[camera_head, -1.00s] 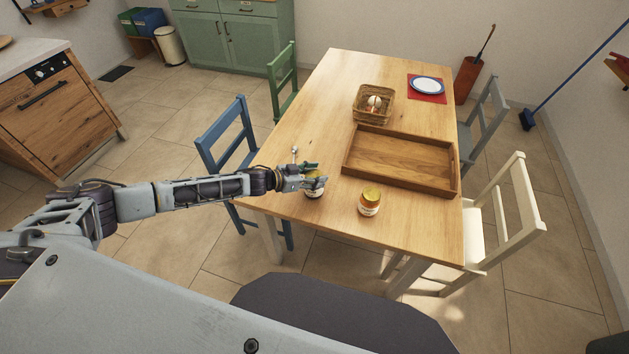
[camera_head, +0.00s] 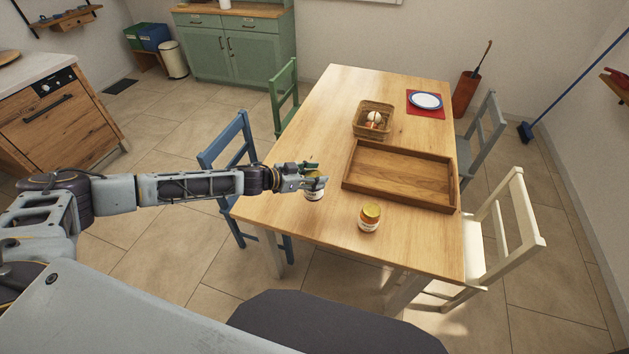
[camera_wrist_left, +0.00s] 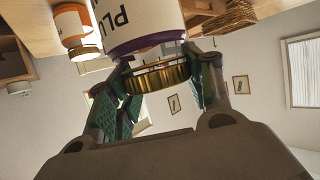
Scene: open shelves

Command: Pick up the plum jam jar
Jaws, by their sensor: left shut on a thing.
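The plum jam jar (camera_head: 313,193) has a white label, a purple band and a gold lid. It is at the table's near left edge, and its label shows "PLU" in the left wrist view (camera_wrist_left: 140,22). My left gripper (camera_head: 312,176) is shut on it at the lid end, with green finger pads on either side of the gold lid (camera_wrist_left: 160,75). The gripper hides part of the jar in the head view. I cannot tell whether the jar's base touches the table (camera_head: 300,225). My right gripper is not in view.
A second jar (camera_head: 369,218) with a gold lid and orange label stands to the right. A wooden tray (camera_head: 400,176) lies behind it. A basket (camera_head: 360,122) with several things and a plate (camera_head: 426,101) are farther back. A blue chair (camera_head: 225,140) stands left.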

